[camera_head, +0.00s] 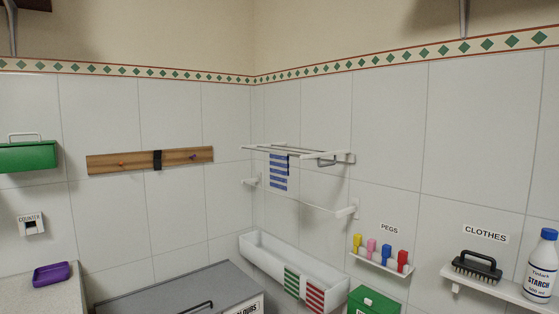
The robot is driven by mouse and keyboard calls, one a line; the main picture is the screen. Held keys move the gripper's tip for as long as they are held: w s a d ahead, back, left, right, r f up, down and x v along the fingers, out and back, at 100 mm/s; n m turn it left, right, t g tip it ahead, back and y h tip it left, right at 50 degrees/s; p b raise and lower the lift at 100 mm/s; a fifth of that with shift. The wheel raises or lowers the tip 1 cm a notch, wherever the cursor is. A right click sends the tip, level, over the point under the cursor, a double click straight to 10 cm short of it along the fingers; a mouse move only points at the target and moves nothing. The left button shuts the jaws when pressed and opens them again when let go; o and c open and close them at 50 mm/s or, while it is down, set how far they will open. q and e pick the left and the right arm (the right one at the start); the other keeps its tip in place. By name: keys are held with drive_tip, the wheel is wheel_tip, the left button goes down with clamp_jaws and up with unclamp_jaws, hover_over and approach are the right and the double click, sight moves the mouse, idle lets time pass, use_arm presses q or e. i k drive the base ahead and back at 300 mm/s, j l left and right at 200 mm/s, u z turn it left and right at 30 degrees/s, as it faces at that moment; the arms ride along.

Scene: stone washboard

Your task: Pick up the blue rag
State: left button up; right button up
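A blue-and-white striped rag (279,172) hangs from the left part of a white wall-mounted drying rack (310,153). It hangs down flat in front of the tiled wall, and it is the only blue cloth in view. Neither of my grippers shows in the head view.
Below the rack is a white trough (262,250) with a green-striped rag (291,282) and a red-striped rag (315,297) over its front. A thin white rail (310,204) runs under the rack. Pegs (386,254) and a brush (477,266) sit on shelves at right.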

sight(278, 162)
drive_tip(key=i+j+z, duration=0.15)
drive_tip(key=i+j, duration=0.25)
drive_tip(key=i+j+z, duration=0.2)
drive_tip(key=i+j, duration=0.15)
drive_tip(key=i+j+z, duration=0.15)
drive_tip(key=i+j, duration=0.15)
drive_tip(key=j, duration=0.35)
